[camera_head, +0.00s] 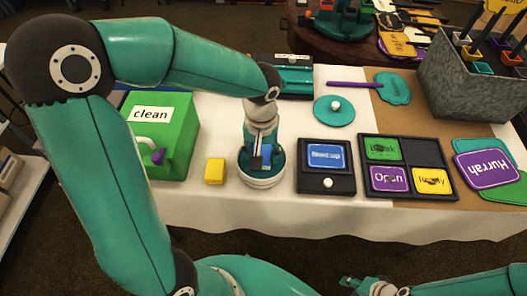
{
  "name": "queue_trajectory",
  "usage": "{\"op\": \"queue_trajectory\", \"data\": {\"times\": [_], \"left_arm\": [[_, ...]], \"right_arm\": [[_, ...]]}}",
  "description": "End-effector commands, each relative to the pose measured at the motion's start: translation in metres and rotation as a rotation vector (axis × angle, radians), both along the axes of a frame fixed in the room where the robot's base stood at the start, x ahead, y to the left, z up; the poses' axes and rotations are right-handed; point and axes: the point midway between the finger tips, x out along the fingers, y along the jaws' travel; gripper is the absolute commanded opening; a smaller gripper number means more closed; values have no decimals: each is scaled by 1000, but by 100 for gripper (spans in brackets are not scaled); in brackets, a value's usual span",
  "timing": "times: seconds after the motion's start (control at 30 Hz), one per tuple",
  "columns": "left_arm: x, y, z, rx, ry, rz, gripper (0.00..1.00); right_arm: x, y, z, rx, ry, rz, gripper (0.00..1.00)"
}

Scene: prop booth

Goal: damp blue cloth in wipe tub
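The wipe tub (262,182) is a round white tub with a teal inside, standing near the table's front edge. The blue cloth (266,151) shows as a small blue patch inside the tub opening, at the fingers of my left gripper (260,160). This gripper points down into the tub; whether its fingers are closed on the cloth is not clear. A round teal lid (334,113) with a white knob lies apart, behind and right of the tub. My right gripper (350,284) is low at the bottom edge, away from the table, its fingers too small to read.
A yellow block (215,171) and a green "clean" box (165,140) are left of the tub. Right are a dark box with a blue sign (327,183), a sign tray (408,193), a purple "Hurrah" sign (486,168) and a grey bin (470,85).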

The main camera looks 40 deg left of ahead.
Motion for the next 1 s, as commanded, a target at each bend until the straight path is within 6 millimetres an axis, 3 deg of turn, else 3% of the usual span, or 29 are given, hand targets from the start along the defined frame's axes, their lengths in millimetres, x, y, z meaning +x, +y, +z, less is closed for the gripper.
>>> {"op": "queue_trajectory", "data": {"times": [0.17,1.0], "left_arm": [[-1,-1,4,-1,5,-1,23],[0,0,70,0,1,-1,23]], "right_arm": [[0,0,5,0,0,0,40],[0,0,53,0,0,0,40]]}}
